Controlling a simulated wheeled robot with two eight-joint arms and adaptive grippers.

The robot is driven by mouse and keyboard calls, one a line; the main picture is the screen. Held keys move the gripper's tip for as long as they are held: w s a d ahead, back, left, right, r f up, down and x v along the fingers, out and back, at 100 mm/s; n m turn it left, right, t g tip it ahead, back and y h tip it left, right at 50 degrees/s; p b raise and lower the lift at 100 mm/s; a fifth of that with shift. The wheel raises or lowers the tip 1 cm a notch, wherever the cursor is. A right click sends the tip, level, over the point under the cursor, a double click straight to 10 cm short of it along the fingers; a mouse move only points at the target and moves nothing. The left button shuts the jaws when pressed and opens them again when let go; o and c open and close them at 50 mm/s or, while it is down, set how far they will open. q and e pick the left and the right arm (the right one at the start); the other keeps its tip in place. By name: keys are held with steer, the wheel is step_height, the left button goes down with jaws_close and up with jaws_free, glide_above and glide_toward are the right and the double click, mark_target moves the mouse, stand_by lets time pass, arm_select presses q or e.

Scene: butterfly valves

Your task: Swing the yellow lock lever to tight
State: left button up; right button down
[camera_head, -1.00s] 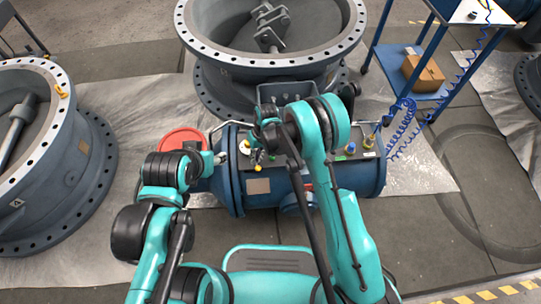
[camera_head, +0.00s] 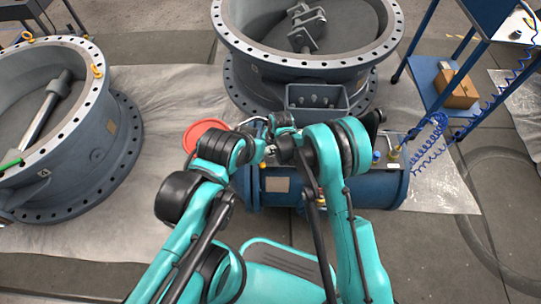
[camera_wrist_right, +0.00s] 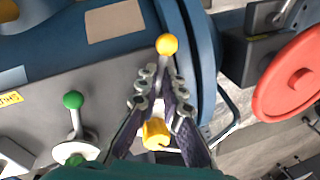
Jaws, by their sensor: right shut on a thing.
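The yellow lock lever shows in the right wrist view, with a round yellow knob (camera_wrist_right: 167,45) at its far end and a yellow hub (camera_wrist_right: 155,137) nearer the wrist. My right gripper (camera_wrist_right: 160,85) is shut on the lever's stem between knob and hub. It sits on the blue cylindrical body (camera_head: 285,188), which shows in the head view mostly behind my arms. In that view my right gripper (camera_head: 284,128) is small and partly hidden. My left gripper (camera_head: 264,150) is close beside it, and its fingers cannot be made out.
A green-knobbed lever (camera_wrist_right: 74,100) stands beside the yellow one. A red handwheel (camera_wrist_right: 295,78) is at the body's end, also in the head view (camera_head: 201,133). Large flanged valve rings stand behind (camera_head: 310,66) and left (camera_head: 60,150). A blue coiled hose (camera_head: 425,135) lies right.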

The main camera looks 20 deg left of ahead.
steer(key=shift+a, duration=0.1)
stand_by(0.4)
steer(key=c, duration=1.6)
jaws_free()
steer(key=shift+f, duration=0.1)
steer(key=r, duration=0.4)
steer(key=d+r, duration=0.1)
steer(key=r, duration=0.3)
steer(key=d+r, duration=0.1)
steer(key=r, duration=0.2)
steer(key=shift+s+d+r, duration=0.1)
steer(key=shift+s+r, duration=0.05)
steer(key=shift+r, duration=0.25)
steer(key=shift+d+r, duration=0.1)
